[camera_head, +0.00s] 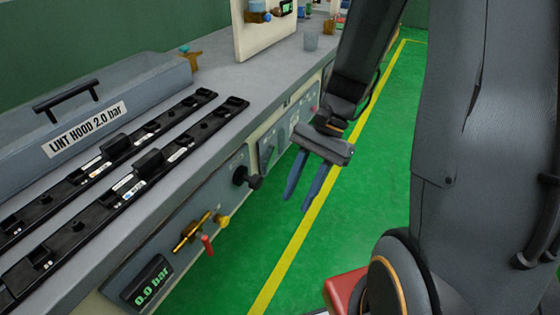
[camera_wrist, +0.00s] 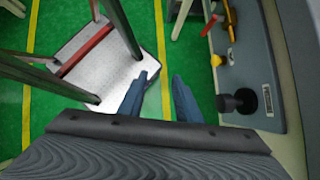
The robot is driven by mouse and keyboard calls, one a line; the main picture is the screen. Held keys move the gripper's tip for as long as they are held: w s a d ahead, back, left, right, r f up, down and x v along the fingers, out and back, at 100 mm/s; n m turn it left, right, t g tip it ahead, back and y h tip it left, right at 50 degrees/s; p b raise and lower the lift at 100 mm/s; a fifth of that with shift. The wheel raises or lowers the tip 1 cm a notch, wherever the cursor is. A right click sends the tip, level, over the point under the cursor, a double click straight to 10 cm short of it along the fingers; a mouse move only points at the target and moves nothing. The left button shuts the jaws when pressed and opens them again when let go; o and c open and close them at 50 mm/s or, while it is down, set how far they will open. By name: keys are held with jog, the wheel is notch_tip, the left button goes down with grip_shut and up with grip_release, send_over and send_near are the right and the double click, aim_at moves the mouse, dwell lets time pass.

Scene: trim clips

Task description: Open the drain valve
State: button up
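The front panel of the bench (camera_head: 205,225) carries several fittings. No readable label tells which one is the drain valve. My gripper (camera_head: 296,203) is open and empty, out over the floor to the right of the panel. In the wrist view the open fingers (camera_wrist: 160,77) are left of the black knob (camera_wrist: 238,101), apart from it; the yellow knob (camera_wrist: 216,60) and red handle (camera_wrist: 212,23) are farther up.
The display (camera_head: 148,285) reads 0.0 bar.

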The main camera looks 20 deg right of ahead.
jog(key=w+f+m+y+b, duration=0.2)
jog(key=w+f+m+y, duration=0.1)
jog(key=w+m+y, duration=0.15)
jog(key=m+t+y+b, duration=0.4)
jog(key=m+t+y, duration=0.2)
jog(key=m+t, duration=0.85)
send_near(273, 156)
jog(key=w+a+m+g, duration=0.2)
jog(key=w+a, duration=0.2)
jog(key=a, duration=0.2)
jog(key=shift+w+r+m, duration=0.15)
jog(key=shift+m, duration=0.25)
jog(key=shift+h, duration=0.25)
grip_shut()
